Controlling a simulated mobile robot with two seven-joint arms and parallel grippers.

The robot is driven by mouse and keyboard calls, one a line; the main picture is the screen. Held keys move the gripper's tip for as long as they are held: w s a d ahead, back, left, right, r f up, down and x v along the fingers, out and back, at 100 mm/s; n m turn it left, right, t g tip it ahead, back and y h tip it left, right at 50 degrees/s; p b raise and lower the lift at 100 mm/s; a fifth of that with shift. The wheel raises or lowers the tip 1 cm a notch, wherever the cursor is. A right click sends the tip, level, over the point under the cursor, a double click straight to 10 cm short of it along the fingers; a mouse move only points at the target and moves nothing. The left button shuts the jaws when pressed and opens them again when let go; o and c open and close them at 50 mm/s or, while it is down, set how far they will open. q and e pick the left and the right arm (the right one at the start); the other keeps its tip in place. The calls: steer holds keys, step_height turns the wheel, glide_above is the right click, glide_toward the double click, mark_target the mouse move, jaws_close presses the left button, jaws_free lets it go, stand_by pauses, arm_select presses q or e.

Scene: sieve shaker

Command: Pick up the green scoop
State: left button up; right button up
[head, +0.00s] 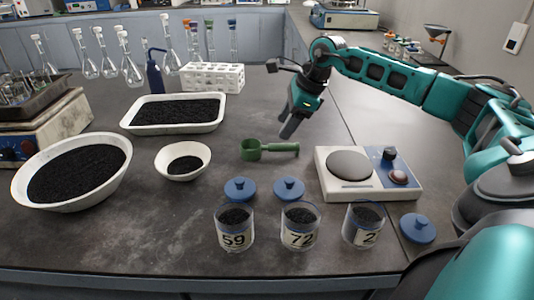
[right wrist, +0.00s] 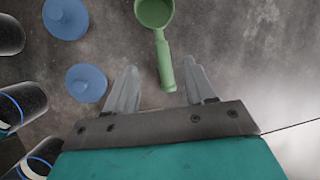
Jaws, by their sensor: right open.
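The green scoop (head: 252,151) lies on the dark bench top, its cup to the left and its handle pointing right. In the right wrist view the scoop (right wrist: 155,14) is at the top centre, and its handle runs down to a spot between my fingertips. My right gripper (head: 288,126) is open above the bench, close to the handle end in the head view. Its two fingers (right wrist: 160,84) stand apart on either side of the handle end, and I see no contact. My left gripper is not in view.
Blue lids (head: 240,189) and glass jars of black grains (head: 300,227) stand in front of the scoop. A hotplate-like device (head: 370,186) is at its right. A small white bowl (head: 195,155) and a white tray (head: 133,118) are at its left.

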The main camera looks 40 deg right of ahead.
mark_target(274, 145)
steer(key=x, duration=0.8)
steer(key=shift+d+f+b, duration=0.15)
steer(key=shift+f+b, duration=0.05)
steer(key=shift+b, duration=0.2)
jaws_close()
